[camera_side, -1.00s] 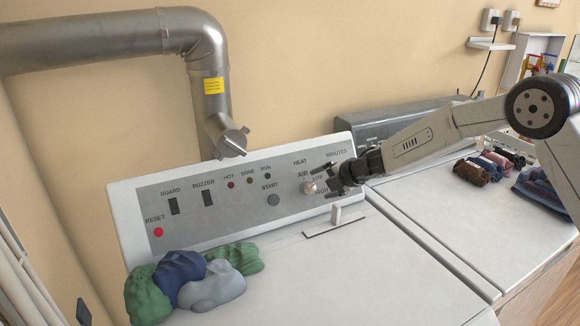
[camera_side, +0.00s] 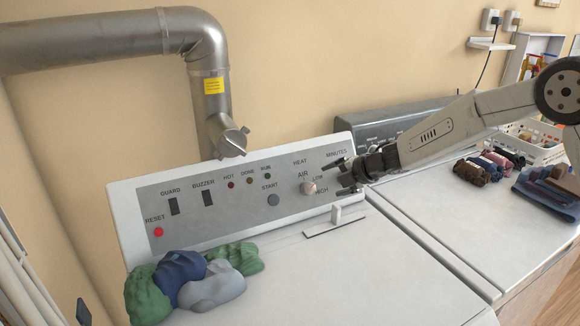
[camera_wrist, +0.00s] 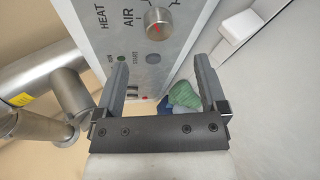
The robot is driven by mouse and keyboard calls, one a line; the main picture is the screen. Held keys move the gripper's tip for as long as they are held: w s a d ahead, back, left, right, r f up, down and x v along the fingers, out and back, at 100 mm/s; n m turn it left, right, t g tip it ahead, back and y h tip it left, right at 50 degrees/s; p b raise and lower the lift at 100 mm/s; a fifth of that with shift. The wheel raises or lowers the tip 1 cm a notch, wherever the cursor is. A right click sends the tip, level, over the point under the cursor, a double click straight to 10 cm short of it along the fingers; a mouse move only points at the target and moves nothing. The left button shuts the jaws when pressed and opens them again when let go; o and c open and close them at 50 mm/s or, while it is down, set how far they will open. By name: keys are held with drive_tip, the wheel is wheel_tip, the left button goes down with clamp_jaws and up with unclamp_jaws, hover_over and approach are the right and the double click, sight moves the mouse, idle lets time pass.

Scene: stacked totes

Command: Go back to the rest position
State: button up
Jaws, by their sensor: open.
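My gripper (camera_side: 345,177) is open and empty in front of the right end of the dryer's control panel (camera_side: 240,226). In the side view it is just right of the heat knob (camera_side: 309,187) and apart from it. The knob also shows in the wrist view (camera_wrist: 158,21), beyond the fingers, with a red pointer mark. My gripper's two fingers (camera_wrist: 163,85) are spread wide in the wrist view with nothing between them. The minutes control area of the panel is partly hidden behind my gripper.
A lint-slot handle (camera_side: 337,215) stands up from the dryer top. Crumpled cloths (camera_side: 212,285) lie at the front left. A metal duct (camera_side: 207,90) rises behind the panel. Rolled cloths (camera_side: 473,172), folded cloths (camera_side: 548,190) and a white basket (camera_side: 540,150) are at the right.

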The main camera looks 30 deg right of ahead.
drive_tip(key=shift+s+d+r+m, duration=0.15)
drive_tip(key=shift+s+d+m, duration=0.1)
drive_tip(key=shift+s+m, duration=0.25)
drive_tip(key=s+d+f+m+g+h, duration=0.1)
drive_tip(key=s+d+m+g+h, duration=0.1)
drive_tip(key=s+m, duration=0.9)
drive_tip(key=s+d+f+m+g+h, duration=0.1)
drive_tip(key=s+m+g, duration=0.4)
drive_tip(key=s+m, duration=0.6)
drive_tip(key=s+d+f, duration=0.1)
drive_tip(key=s, duration=0.8)
drive_tip(key=shift+s+d+f+h, duration=0.25)
drive_tip(key=shift+s+f+h, duration=0.05)
drive_tip(key=shift+s+h, duration=0.1)
